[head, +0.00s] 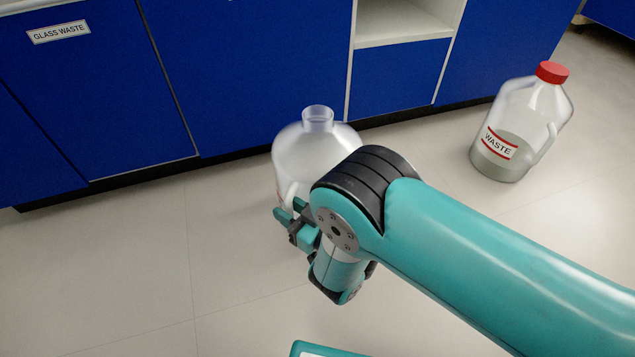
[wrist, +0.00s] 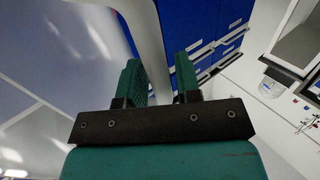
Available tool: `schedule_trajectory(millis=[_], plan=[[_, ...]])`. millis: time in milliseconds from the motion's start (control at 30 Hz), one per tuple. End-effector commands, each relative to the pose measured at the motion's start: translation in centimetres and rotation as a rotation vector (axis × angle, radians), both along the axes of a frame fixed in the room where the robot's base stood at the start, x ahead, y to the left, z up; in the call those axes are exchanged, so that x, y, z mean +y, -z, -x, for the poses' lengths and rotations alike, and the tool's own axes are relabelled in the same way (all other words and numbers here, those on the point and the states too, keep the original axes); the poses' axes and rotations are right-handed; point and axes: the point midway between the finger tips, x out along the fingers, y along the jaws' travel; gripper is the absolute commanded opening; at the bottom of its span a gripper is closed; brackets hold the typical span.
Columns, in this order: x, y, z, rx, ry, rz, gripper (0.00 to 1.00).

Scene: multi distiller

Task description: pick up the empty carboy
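The empty carboy (head: 312,145) is a clear, uncapped jug standing upright on the floor in front of the blue cabinets. My arm hides its lower right part in the head view. My gripper (head: 288,222) is at the carboy's near side, by its handle. In the wrist view, the two green fingers of my gripper (wrist: 160,80) are apart, and the carboy's pale handle (wrist: 146,30) runs between them. A gap shows between the handle and the right finger. Contact with the left finger is unclear.
A second jug (head: 520,125) with a red cap, a WASTE label and grey liquid stands on the floor at the right. Blue cabinets (head: 250,70) close off the back, one marked GLASS WASTE (head: 58,32). The floor (head: 110,260) at the left is clear.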

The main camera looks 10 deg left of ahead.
Motion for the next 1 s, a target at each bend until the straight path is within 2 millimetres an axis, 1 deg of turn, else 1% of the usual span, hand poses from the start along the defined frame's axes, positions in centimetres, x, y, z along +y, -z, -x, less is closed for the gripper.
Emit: schedule_trajectory(millis=[33,67,100,167,567,667,767,867,933,1000], plan=[[0.0,0.0,0.0,0.0,0.0,0.0,0.29],[0.0,0.0,0.0,0.0,0.0,0.0,0.22],[0.0,0.0,0.0,0.0,0.0,0.0,0.13],[0.0,0.0,0.0,0.0,0.0,0.0,0.0],[0.1,-0.2,0.0,-0.006,-0.002,-0.001,0.0],[0.1,-0.5,0.0,-0.006,-0.002,-0.001,0.0],[0.1,-1.3,0.0,-0.006,-0.002,-0.002,0.0],[0.1,-2.6,0.0,-0.006,-0.002,-0.002,0.0],[0.1,-3.8,0.0,-0.007,-0.002,-0.001,0.0],[0.1,-5.5,0.0,-0.008,-0.002,-0.002,0.0]])
